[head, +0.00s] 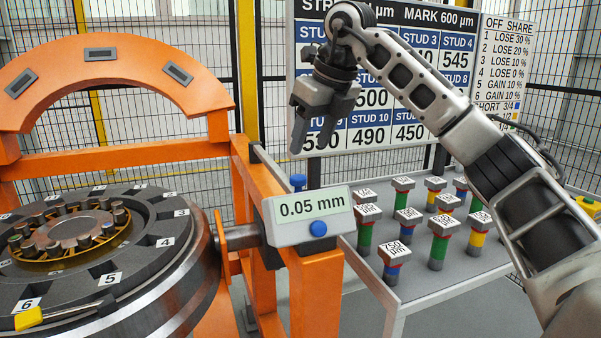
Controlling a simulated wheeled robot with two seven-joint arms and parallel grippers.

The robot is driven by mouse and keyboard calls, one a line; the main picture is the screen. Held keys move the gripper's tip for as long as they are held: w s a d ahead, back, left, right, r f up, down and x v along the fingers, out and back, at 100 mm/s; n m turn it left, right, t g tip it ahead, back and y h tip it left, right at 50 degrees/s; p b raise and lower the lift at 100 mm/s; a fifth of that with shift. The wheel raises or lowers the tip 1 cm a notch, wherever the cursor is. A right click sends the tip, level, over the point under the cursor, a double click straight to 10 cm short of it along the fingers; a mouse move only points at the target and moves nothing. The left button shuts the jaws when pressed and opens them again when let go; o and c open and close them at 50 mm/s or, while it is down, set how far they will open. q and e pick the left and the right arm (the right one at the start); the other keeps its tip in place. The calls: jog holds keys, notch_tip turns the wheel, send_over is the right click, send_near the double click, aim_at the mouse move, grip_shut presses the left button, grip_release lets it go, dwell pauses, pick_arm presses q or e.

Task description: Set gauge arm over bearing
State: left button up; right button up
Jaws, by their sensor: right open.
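A grey gauge box (308,215) reading "0.05 mm" is at the orange frame's right side, with a blue button (318,228) on its front. A blue knob (298,182) stands behind its top edge. A grey shaft (238,237) runs left from the box toward the wheel. The bearing (72,231), a ring of dark rollers in a brassy cage, sits at the wheel's centre. A yellow-ended bar (28,318) lies at the wheel's front left; I cannot tell which part is the gauge arm. My right gripper (322,125) is open and empty, above the blue knob. My left gripper is out of view.
The wheel (185,290) has numbered slots around its rim. An orange arch (110,68) stands behind it. Several colour-banded studs (440,240) stand on the grey table at right. A stud board (385,100) stands behind my right gripper, before the mesh fence.

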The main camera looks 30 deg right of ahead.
aim_at(298, 177)
jog(key=x, duration=0.8)
jog(key=shift+a, duration=0.1)
jog(key=shift+c, duration=0.3)
grip_shut()
